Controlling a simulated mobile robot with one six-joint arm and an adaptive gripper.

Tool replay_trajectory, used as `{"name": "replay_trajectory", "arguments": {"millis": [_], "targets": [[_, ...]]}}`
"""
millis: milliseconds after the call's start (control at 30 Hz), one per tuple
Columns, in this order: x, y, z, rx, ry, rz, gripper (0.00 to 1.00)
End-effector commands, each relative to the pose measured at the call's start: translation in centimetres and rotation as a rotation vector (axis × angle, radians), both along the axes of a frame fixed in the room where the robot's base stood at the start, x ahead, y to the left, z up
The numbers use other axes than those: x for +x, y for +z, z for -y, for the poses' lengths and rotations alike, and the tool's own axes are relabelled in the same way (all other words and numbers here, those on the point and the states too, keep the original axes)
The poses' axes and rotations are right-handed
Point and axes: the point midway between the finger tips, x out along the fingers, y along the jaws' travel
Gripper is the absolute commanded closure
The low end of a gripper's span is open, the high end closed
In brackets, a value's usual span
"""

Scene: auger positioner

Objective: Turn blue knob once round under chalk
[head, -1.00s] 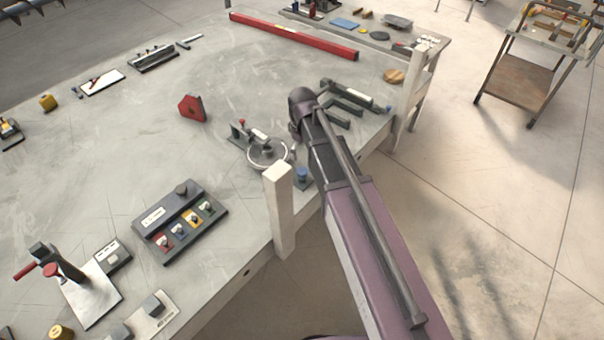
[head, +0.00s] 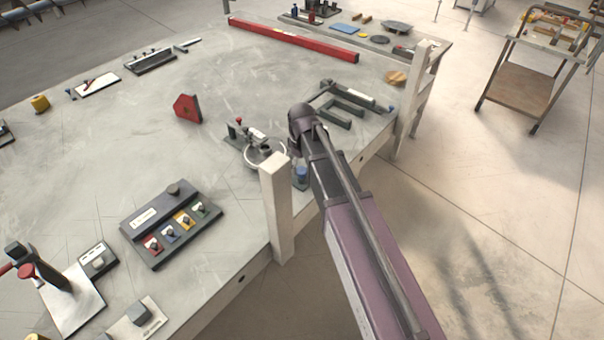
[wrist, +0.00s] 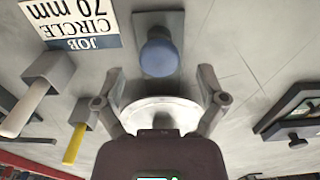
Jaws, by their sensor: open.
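The blue knob (wrist: 159,57) stands on a grey plate in the wrist view, just beyond my fingers. In the head view the blue knob (head: 302,173) shows at the table edge, beside the white post. My gripper (wrist: 160,90) is open, its two fingers spread either side of a pale round disc (wrist: 160,106). The knob is not between the fingertips. In the head view my arm hides the gripper. A round rimmed piece (head: 264,153) lies left of the knob there. A white rod (wrist: 26,109) and a yellow rod (wrist: 74,143) sit in grey blocks; I cannot tell which is chalk.
A card (wrist: 72,20) reading "JOB CIRCLE 70 mm" lies upside down near the knob. A white post (head: 277,208) rises close to my arm. A switch box (head: 172,222) and a red block (head: 188,108) stand on the table.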

Motion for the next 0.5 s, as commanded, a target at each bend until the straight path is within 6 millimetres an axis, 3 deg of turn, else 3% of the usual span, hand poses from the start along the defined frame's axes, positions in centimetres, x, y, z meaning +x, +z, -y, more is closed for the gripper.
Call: {"name": "replay_trajectory", "arguments": {"millis": [200,500], "targets": [[0.0,-1.5,0.0,0.0,0.001,0.0,0.09],[0.0,-1.9,-0.1,0.0,0.001,0.0,0.09]]}}
